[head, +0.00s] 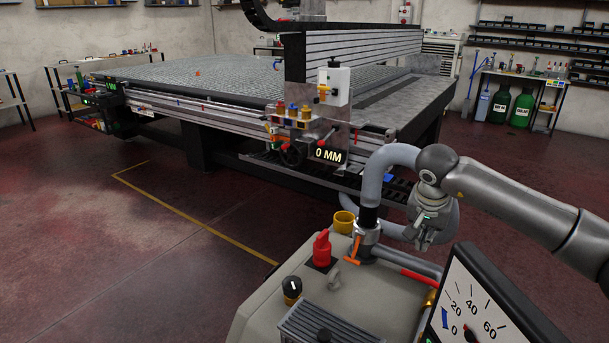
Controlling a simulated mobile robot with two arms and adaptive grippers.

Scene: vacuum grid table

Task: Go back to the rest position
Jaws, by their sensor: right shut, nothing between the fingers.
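My right gripper (426,232) hangs at the end of my right arm, which comes in from the right edge. Its fingers point down and are closed with nothing seen between them. It is in front of the looped grey hose (372,172), above the grey machine housing (270,318). I cannot tell whether it touches the hose. My left gripper is out of the picture.
The housing carries a red knob (322,249), a black dial (292,289), an orange lever (355,252) and a gauge (470,300). Behind stands the large grid table (200,80) with its gantry (350,55). Open floor (120,240) lies at left.

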